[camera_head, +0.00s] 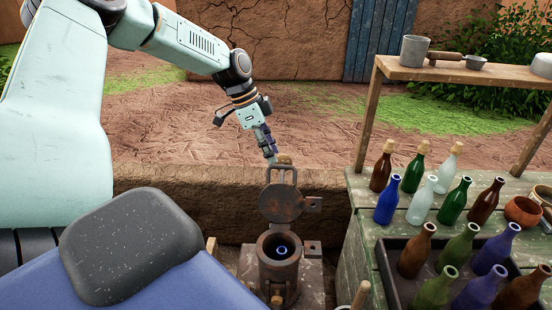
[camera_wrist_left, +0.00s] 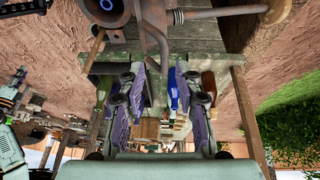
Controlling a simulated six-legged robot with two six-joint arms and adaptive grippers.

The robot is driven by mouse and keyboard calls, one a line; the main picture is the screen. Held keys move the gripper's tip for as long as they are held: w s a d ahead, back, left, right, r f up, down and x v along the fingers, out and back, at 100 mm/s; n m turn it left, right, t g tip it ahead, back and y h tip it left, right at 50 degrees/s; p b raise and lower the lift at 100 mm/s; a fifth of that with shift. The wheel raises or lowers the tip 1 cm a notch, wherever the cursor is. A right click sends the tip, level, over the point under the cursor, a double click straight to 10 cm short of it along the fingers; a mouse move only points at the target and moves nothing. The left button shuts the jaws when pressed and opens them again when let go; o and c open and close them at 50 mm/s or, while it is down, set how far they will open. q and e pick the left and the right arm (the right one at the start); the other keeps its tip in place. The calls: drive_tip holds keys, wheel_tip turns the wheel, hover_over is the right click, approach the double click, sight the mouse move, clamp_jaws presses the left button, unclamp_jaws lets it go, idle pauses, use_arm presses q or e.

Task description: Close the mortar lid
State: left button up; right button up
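The mortar (camera_head: 279,272) is a rusty brown metal pot with an open round mouth and a blue ring visible inside. Its round lid (camera_head: 281,204) stands up at the back of the mouth, open, with a loop handle (camera_head: 292,172) at its top. My left gripper (camera_head: 269,154) points down just behind the lid, near the handle. In the left wrist view the left gripper (camera_wrist_left: 158,72) has its two purple fingers apart. The lid handle (camera_wrist_left: 157,45) shows just ahead of the fingertips, not clearly between them. My right gripper is not in view.
A green-grey wooden table (camera_head: 358,190) stands right of the mortar, with several bottles and a dark crate (camera_head: 392,285) of bottles. A raised shelf (camera_head: 450,72) holds metal vessels. A low mud wall (camera_head: 190,180) runs behind the mortar. Open ground lies beyond.

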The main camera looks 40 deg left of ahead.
sight(279, 168)
use_arm(q)
drive_tip(key=w+f, duration=0.1)
drive_tip(key=w+d+f, duration=0.1)
drive_tip(key=f, duration=0.1)
drive_tip(key=shift+f, duration=0.2)
drive_tip(key=shift+s+r, duration=0.3)
drive_tip(key=shift+s, duration=0.4)
drive_tip(key=shift+w+f, duration=0.3)
drive_tip(key=shift+w, duration=0.35)
drive_tip(key=c, duration=0.5)
drive_tip(key=shift+c, duration=0.6)
drive_tip(key=shift+s+r, duration=0.25)
drive_tip(key=shift+s, duration=0.1)
clamp_jaws()
drive_tip(key=shift+w+f, duration=0.1)
